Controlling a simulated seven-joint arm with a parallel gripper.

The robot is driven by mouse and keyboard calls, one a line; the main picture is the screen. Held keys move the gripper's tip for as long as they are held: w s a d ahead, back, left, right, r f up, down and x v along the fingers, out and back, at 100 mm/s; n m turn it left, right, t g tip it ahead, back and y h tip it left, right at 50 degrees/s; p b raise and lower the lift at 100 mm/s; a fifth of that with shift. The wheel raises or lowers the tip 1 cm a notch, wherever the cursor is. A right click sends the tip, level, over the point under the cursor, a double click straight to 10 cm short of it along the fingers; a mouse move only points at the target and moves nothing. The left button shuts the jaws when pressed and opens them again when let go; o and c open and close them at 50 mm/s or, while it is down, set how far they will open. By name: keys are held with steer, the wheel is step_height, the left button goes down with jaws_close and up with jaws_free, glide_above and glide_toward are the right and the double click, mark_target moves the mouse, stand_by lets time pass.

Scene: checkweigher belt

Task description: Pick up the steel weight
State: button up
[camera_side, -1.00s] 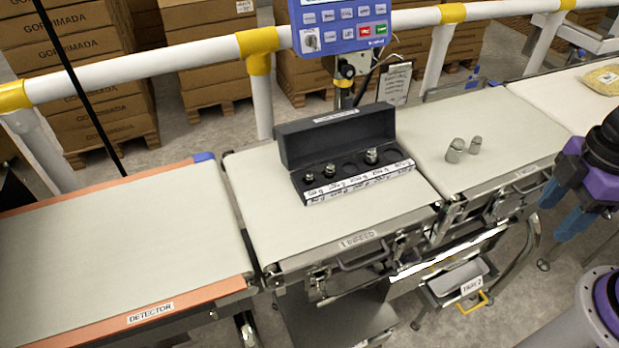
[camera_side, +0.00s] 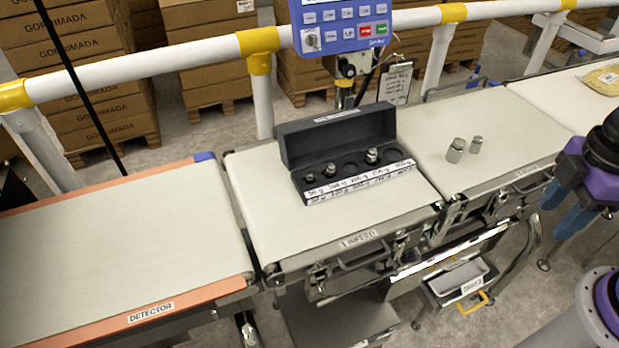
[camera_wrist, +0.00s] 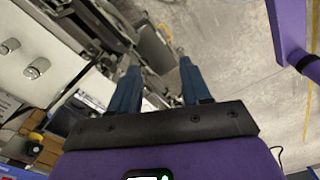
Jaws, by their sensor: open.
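My gripper (camera_side: 565,208) is at the right of the side view, off the front edge of the belt and apart from the weights.
An open black case (camera_side: 335,145) on the middle belt (camera_side: 260,210) holds several smaller weights, with some empty round slots. A blue control panel (camera_side: 342,22) stands behind it. A yellow bag (camera_side: 606,78) lies on the far right belt. The left belt (camera_side: 110,240) is clear.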

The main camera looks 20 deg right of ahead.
steer(key=w+a+f+n+t+h, duration=0.25)
steer(key=w+n+t, duration=0.2)
steer(key=w, duration=0.35)
steer(key=w+a+f+n+t+h, duration=0.2)
steer(key=w+a+n+t+h, duration=0.15)
steer(key=w+n, duration=0.3)
steer(key=w+a+f+n+t+y, duration=0.2)
steer(key=w+a+n+t, duration=0.3)
steer(key=a, duration=0.5)
steer(key=n+y, duration=0.4)
steer(key=n, duration=0.3)
glide_toward(312, 177)
steer(key=x, duration=0.3)
steer(key=shift+w+a+r, duration=0.1)
steer(key=shift+w+r, duration=0.05)
steer(key=shift+w, duration=0.2)
steer(key=x, duration=0.5)
steer(key=shift+a, duration=0.1)
